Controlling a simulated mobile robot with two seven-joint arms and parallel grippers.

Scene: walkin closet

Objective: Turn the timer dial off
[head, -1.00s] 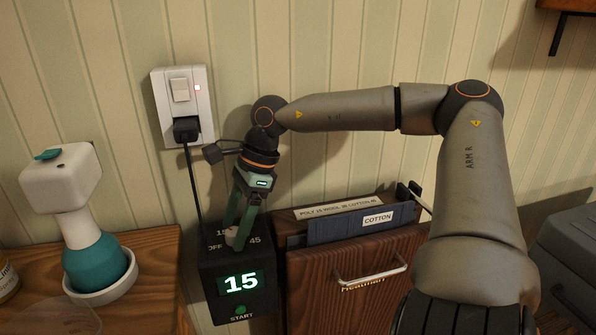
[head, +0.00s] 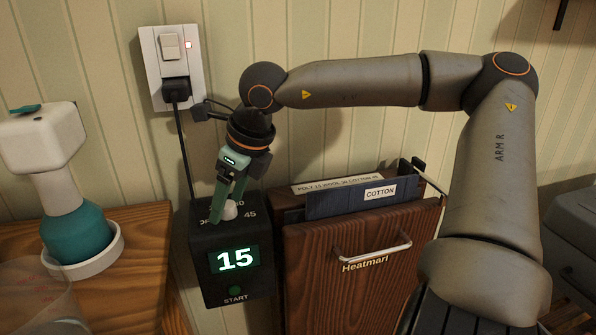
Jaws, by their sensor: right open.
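The timer is a black box (head: 208,277) standing between the wooden table and the wooden cabinet. Its green display (head: 234,260) reads 15, with a green START button (head: 235,291) below. The pale round dial (head: 230,211) is on its top face, among the markings OFF and 45; another marking is partly covered. My right gripper (head: 221,205) reaches down from above with its green fingers at the dial. It is open; I cannot tell whether a finger touches the dial. The dial's pointer direction is hard to make out. My left gripper is out of view.
A wall socket (head: 155,72) with a switch, a red light and a black plug is above the timer; its cord runs down behind. A wooden cabinet (head: 350,283) with folders is at right. A white and teal device (head: 75,235) stands on the table at left.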

